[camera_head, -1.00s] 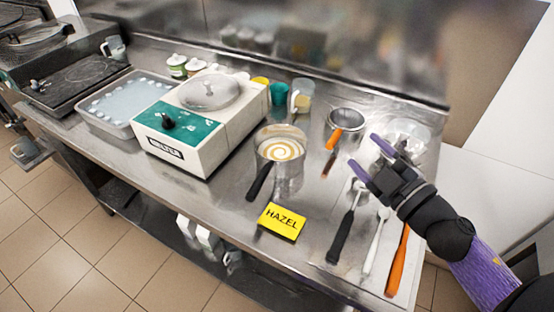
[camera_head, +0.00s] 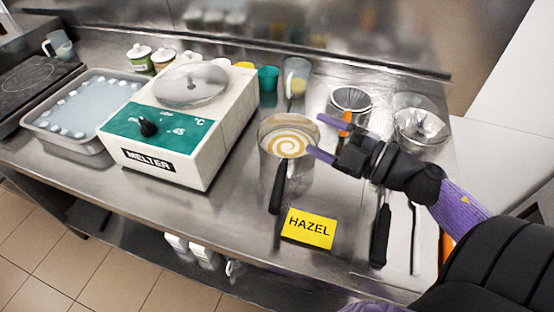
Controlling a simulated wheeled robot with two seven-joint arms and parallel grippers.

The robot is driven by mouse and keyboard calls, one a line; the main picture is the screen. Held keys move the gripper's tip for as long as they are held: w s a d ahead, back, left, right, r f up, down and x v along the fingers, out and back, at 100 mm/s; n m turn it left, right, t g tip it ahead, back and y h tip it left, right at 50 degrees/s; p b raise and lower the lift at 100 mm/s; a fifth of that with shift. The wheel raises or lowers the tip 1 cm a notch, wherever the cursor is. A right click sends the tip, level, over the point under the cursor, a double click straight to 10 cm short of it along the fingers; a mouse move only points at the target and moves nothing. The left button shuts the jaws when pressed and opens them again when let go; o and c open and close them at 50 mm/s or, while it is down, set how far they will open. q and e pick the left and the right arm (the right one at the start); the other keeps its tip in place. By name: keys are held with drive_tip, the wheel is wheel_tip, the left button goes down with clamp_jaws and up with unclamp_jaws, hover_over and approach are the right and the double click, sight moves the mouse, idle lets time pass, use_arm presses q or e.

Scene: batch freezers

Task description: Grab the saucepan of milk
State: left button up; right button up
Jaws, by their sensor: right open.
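The steel saucepan (camera_head: 299,174) stands upright on the steel worktop, near the middle of the head view. It holds a white liquid with a tan swirl (camera_head: 288,145). Its black handle (camera_head: 279,190) points toward the table's front edge. My right gripper (camera_head: 318,136) is open and empty, with its purple fingers pointing left at the saucepan's right side. The fingertips appear at or very near the rim; I cannot tell whether they touch it. My left gripper is not in view.
A white and green melter (camera_head: 150,135) stands left of the saucepan. A yellow HAZEL card (camera_head: 309,228) lies in front. A sieve (camera_head: 350,100), glass bowls (camera_head: 420,130) and a black-handled utensil (camera_head: 381,235) are at the right. Cups (camera_head: 268,78) stand behind.

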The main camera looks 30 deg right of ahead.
drive_tip(key=b, duration=0.8)
approach(283, 164)
drive_tip(key=w+f, duration=0.2)
drive_tip(key=w, duration=0.1)
drive_tip(key=shift+w+a+f, duration=0.1)
drive_tip(key=shift+w+f, duration=0.15)
drive_tip(key=shift+w+a+r, duration=0.2)
drive_tip(key=shift+w+a, duration=0.1)
drive_tip(key=shift+w, duration=0.2)
drive_tip(key=shift+w+a+r, duration=0.2)
drive_tip(key=shift+w+a, duration=0.05)
drive_tip(key=shift+w, duration=0.25)
drive_tip(key=x, duration=0.4)
drive_tip(key=shift+w+a, duration=0.1)
drive_tip(key=shift+w, duration=0.15)
drive_tip(key=shift+w+a, duration=0.15)
drive_tip(key=shift+w, duration=0.15)
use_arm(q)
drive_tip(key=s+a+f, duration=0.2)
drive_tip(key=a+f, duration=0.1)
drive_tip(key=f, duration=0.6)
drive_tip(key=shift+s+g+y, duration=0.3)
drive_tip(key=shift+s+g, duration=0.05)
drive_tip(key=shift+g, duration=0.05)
use_arm(e)
drive_tip(key=c, duration=0.4)
clamp_jaws()
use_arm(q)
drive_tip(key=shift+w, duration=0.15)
